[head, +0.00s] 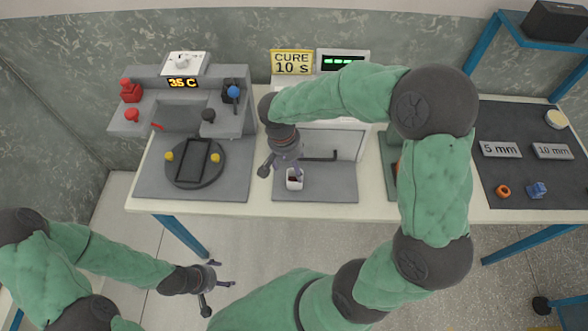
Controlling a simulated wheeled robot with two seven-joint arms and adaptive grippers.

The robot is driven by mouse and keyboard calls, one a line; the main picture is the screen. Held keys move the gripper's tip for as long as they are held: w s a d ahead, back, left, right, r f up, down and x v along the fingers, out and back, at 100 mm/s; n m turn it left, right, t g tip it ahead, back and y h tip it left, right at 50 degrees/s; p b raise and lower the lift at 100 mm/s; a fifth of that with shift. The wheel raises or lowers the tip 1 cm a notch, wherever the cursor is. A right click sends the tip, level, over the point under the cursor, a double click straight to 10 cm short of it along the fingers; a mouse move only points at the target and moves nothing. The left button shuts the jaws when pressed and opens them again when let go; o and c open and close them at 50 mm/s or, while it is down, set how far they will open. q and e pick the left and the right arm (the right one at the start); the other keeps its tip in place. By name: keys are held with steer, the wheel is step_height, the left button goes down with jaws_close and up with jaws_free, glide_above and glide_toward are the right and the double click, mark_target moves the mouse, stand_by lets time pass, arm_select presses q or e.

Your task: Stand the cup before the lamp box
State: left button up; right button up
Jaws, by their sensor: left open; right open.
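A small white cup (294,183) with a dark inside stands upright on the grey mat (330,190), in front of the lamp box (345,146). The lamp box has a pale front panel with a dark handle bar, and my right arm covers part of its top. My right gripper (281,172) is open just above and behind the cup. One finger is out to the left, and the other is close to the cup's rim; I cannot tell if it touches. My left gripper (214,288) is open and empty over the floor, in front of the table.
A yellow CURE 10 S sign (291,63) is at the back. A dark mat at right holds an orange ring (503,191) and a blue block (537,189).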

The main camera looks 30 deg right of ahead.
steer(key=r, duration=0.1)
steer(key=r+p, duration=0.1)
steer(key=r, duration=0.3)
steer(key=shift+w+a+r, duration=0.15)
steer(key=shift+a, duration=0.2)
